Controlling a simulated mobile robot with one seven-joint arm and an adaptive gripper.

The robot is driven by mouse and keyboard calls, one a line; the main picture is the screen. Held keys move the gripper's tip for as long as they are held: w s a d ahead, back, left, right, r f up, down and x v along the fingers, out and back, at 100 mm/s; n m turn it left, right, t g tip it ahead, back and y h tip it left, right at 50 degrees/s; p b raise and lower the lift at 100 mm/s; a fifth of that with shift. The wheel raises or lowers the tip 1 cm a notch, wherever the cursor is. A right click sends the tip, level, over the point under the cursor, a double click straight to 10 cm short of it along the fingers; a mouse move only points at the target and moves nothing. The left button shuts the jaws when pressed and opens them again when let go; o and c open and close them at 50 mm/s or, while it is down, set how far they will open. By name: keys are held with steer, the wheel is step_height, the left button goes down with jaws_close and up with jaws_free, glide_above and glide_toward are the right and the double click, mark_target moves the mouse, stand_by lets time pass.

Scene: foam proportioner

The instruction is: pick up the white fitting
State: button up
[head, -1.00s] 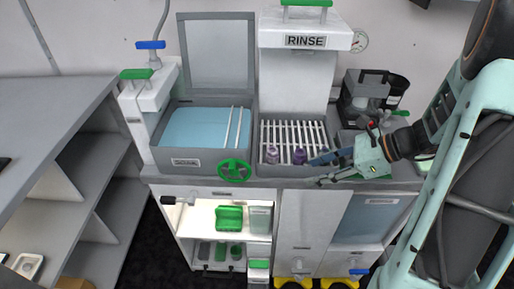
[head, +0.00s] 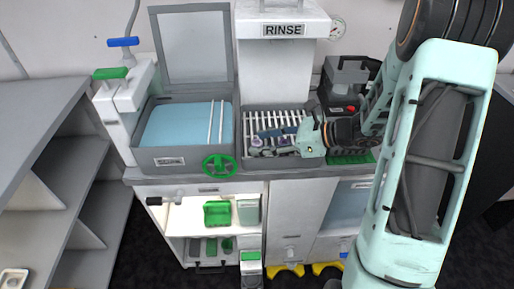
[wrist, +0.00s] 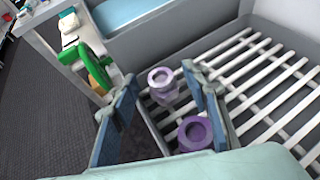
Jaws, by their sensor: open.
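A pale, whitish-lavender ring-topped fitting (wrist: 161,77) stands at the left end of the rinse basin's slatted rack. In the head view the pale fitting (head: 256,142) is small and partly hidden by my gripper. A darker purple fitting (wrist: 195,133) stands close by, nearer my palm and beside the right finger. My gripper (wrist: 159,74) is open, with its blue fingers pointing at the pale fitting, which shows between the fingertips. I cannot tell whether either finger touches it. In the head view my gripper (head: 258,141) reaches in from the right, low over the rack.
The slatted rack (wrist: 250,80) lies in a grey basin under the RINSE unit (head: 284,31). A blue-filled basin (head: 185,125) adjoins on the left. A green handwheel (head: 219,165) sticks out in front. A dark container (head: 347,80) stands at the back right.

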steer(key=shift+x, duration=1.1)
steer(key=c, duration=1.1)
